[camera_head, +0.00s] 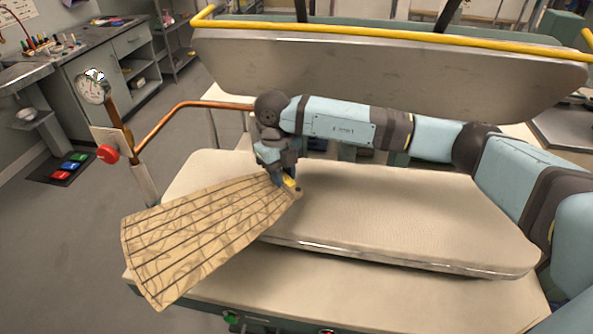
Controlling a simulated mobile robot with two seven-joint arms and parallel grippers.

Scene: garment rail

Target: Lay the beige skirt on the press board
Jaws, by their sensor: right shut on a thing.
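The beige skirt (200,235) is pleated and patterned, with dark lines fanning out to a wide hem at the left. My right gripper (289,186) is shut on its narrow end, over the left part of the press board. The press board (400,213) is a pale padded surface, mostly bare. The skirt slants down and left from the gripper, and its wide end reaches past the board's left edge. I cannot tell how much of the skirt touches the board. My left gripper is not in view.
The raised upper press plate (390,85) with a yellow rail (380,33) hangs behind my right arm. A copper pipe (190,105), a gauge (94,86) and a red knob (107,154) stand at the left. A pale lower table (370,295) lies beneath the board.

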